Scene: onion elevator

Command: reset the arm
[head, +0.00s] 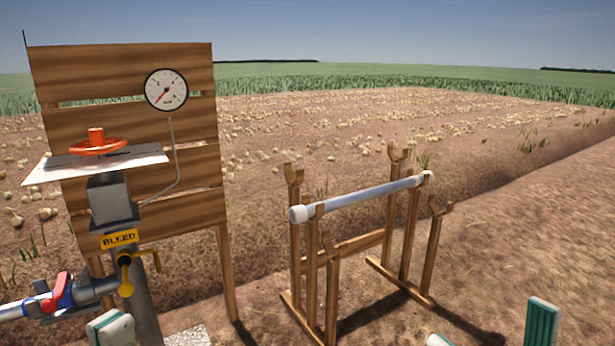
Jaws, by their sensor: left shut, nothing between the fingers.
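My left gripper (112,328) shows only as a pale tip with green edging at the bottom left. It is shut and empty, in front of the grey standpipe and below the yellow bleed handle. My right gripper (488,334) shows at the bottom right as two tips set well apart, one a green ribbed pad and one pale and mostly cut off by the frame edge. It looks open, with nothing seen between the tips. The arms behind both grippers are out of view.
A plank board (130,190) holds a gauge (166,90). A pale tube (365,196) lies across a wooden rack (428,255). Bare soil lies right.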

